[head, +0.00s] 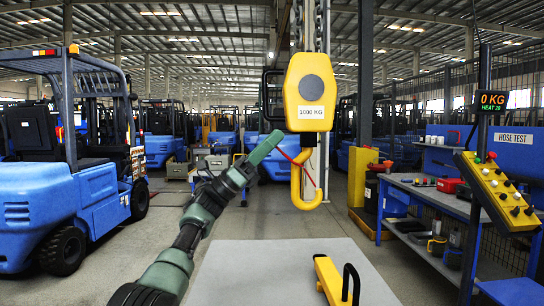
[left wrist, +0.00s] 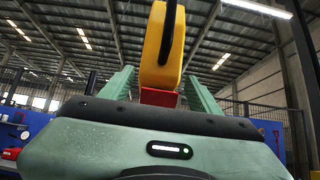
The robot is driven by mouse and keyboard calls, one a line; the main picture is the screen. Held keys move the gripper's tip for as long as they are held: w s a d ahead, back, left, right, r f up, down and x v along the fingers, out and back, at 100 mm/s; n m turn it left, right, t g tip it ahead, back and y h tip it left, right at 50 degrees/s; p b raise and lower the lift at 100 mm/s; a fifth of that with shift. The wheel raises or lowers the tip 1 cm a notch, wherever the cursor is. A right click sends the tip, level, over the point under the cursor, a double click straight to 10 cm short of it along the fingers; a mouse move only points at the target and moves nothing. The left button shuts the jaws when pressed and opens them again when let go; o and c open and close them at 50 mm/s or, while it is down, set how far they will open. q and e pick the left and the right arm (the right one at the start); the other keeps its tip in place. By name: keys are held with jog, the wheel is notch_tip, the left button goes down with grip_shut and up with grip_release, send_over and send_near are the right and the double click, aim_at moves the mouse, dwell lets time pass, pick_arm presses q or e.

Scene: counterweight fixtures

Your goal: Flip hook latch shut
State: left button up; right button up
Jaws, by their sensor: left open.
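A yellow hook block (head: 310,90) marked "1000 KG" hangs from chains in the head view. Its yellow hook (head: 297,182) hangs below it. A thin red latch (head: 308,174) slants across the hook, from near my gripper down toward the hook tip; I cannot tell its exact angle to the tip. My left gripper (head: 268,147) is open, just left of the hook's upper part. In the left wrist view the yellow hook (left wrist: 164,45) rises between the two green fingers, with a red piece (left wrist: 158,97) low between them. I cannot tell whether either finger touches it.
A grey table (head: 250,272) stands below the hook, with a yellow fixture with a black handle (head: 328,278) on it. A yellow button panel (head: 498,190) and a workbench (head: 425,195) are at right. A blue forklift (head: 40,200) stands at left.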

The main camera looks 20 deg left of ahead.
aim_at(272, 72)
pick_arm(q)
notch_tip(272, 72, up, 8)
jog(key=p, duration=0.2)
jog(key=shift+d+p, duration=0.1)
jog(key=shift+p, duration=0.2)
notch_tip(272, 72, up, 7)
jog(key=p, duration=0.6)
jog(key=shift+f, duration=0.15)
jog(key=shift+r+p, duration=0.75)
jog(key=shift+p, duration=0.1)
